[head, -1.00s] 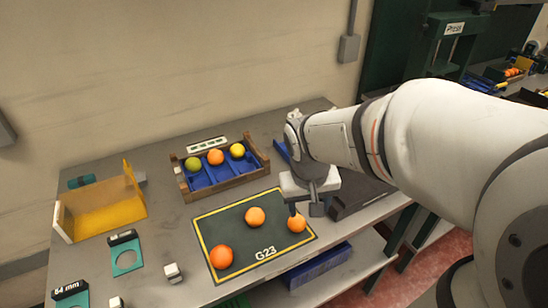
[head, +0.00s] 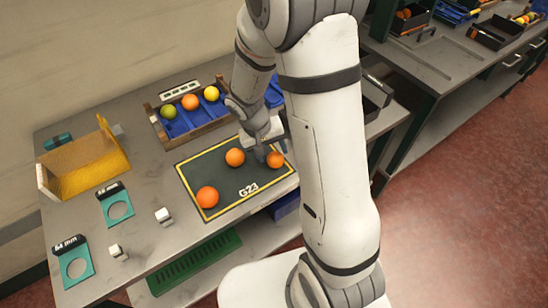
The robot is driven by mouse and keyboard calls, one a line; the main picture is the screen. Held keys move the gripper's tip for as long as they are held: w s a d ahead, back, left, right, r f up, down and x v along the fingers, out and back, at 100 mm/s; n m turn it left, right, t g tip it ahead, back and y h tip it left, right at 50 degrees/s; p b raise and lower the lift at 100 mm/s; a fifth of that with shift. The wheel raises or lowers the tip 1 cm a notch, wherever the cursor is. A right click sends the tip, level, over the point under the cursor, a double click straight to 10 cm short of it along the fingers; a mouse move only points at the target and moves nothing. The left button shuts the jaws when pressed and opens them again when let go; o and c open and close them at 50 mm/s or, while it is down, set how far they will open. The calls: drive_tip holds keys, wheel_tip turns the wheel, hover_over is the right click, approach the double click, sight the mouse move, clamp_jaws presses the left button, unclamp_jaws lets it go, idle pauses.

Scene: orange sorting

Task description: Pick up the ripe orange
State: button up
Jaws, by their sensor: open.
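Three oranges lie apart on the dark green mat marked G23 (head: 218,208): one at the front left (head: 208,197), one at the back middle (head: 235,157), one at the right (head: 275,160). All three look orange all over; I cannot tell from colour which one the task means. My gripper (head: 262,155) is over the mat, between the middle and right oranges, close to the right one. It is open and holds nothing that I can see. My arm hides part of the mat's right side.
A wooden crate (head: 202,131) with blue lining holds a green, an orange and a yellow fruit behind the mat. A yellow tray (head: 85,160) stands at left. Teal ring gauges (head: 118,210) and white cubes (head: 163,215) lie on the table's front left.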

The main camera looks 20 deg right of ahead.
drive_tip(key=shift+x, duration=1.45)
drive_tip(key=c, duration=0.8)
